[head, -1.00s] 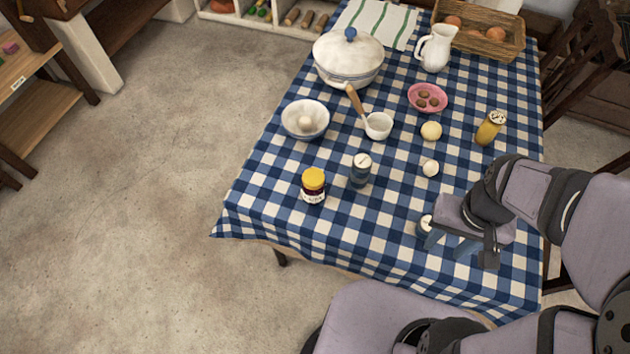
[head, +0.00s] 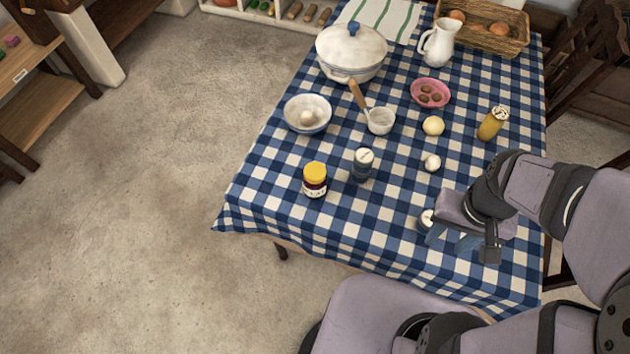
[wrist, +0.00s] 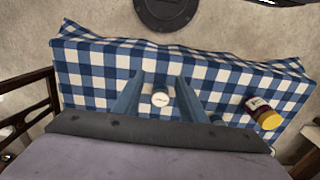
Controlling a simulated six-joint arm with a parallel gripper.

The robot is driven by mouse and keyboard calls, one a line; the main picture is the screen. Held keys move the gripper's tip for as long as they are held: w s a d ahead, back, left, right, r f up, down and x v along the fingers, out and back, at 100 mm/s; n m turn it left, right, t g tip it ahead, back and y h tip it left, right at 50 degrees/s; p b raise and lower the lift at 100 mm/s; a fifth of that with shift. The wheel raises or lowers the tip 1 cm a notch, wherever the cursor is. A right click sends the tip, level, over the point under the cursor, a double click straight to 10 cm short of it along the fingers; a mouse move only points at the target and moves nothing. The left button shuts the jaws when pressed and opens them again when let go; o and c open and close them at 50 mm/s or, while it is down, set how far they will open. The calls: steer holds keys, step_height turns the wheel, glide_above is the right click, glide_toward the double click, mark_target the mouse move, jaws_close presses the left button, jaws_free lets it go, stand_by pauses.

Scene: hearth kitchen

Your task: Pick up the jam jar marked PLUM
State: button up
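A jar with a yellow lid, dark contents and a white label (head: 314,180) stands upright near the table's left front edge. It also shows at the right in the wrist view (wrist: 262,112). Its label is too small to read. A grey-blue container with a white, dark-marked top (head: 363,164) stands just right of it. A similar white-topped container (head: 426,219) stands by my gripper (head: 450,239), partly hidden by it. In the wrist view, that white top (wrist: 160,98) shows between the two spread blue fingers of my gripper (wrist: 158,88). My gripper is open, and I see no grip on anything.
Behind are a bowl with an egg (head: 307,113), a ladle (head: 379,121), a white pot (head: 351,52), a pink dish (head: 430,93), two round pale items, a yellow jar (head: 492,123), a jug (head: 438,42) and a basket (head: 515,42). The front left checked cloth (head: 258,213) is clear.

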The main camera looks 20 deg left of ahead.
steer(key=shift+o, duration=0.6)
steer(key=o, duration=0.5)
steer(key=shift+o, duration=0.2)
